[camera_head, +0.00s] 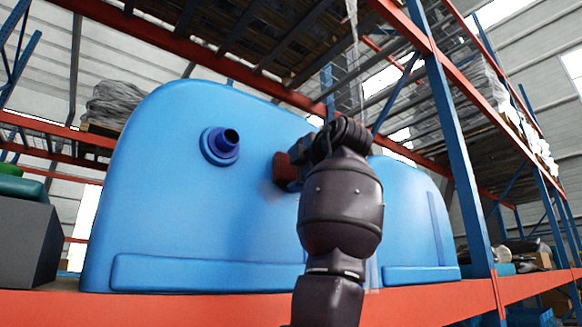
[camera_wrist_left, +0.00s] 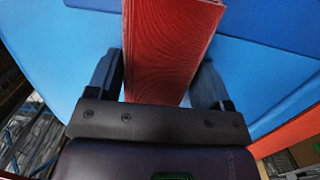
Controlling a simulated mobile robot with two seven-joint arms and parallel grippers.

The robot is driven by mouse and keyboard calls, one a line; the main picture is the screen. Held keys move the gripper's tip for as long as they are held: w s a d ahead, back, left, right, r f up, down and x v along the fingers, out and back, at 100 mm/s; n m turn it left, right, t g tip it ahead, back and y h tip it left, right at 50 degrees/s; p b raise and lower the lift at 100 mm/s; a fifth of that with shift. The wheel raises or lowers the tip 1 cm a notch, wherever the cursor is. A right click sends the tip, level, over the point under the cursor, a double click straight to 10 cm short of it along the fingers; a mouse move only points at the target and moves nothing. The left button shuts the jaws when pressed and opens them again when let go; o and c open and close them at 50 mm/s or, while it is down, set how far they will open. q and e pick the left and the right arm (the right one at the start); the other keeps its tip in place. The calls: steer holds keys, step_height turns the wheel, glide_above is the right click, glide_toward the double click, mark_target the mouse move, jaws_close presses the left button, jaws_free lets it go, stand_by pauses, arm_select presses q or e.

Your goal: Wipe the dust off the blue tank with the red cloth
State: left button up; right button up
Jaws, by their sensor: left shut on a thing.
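The large blue tank (camera_head: 200,200) stands on the orange shelf beam, with a dark blue spout (camera_head: 222,144) on its face. My left gripper (camera_head: 284,168) is shut on the red cloth (camera_head: 280,170), to the right of the spout. The cloth is at the tank's face; I cannot tell for certain that it touches. In the left wrist view the cloth (camera_wrist_left: 168,45) is a thick red block between the two fingers (camera_wrist_left: 160,85), with the blue tank (camera_wrist_left: 60,45) behind it. My arm hides part of the tank's right side.
A second blue tank (camera_head: 410,215) stands to the right. An orange beam (camera_head: 180,308) runs along the front, and a blue rack post (camera_head: 455,140) rises at right. A grey box (camera_head: 25,240) is at far left. Wooden decking (camera_head: 240,35) is overhead.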

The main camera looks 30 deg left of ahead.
arm_select(q)
steer(key=shift+w, duration=0.2)
steer(key=shift+d+f, duration=0.1)
steer(key=shift+d, duration=0.1)
steer(key=shift+w+v, duration=0.1)
steer(key=shift+v, duration=1.3)
steer(key=shift+w+v, duration=0.15)
steer(key=shift+v, duration=1.2)
steer(key=shift+d, duration=0.2)
steer(key=v, duration=0.3)
steer(key=shift+w, duration=0.1)
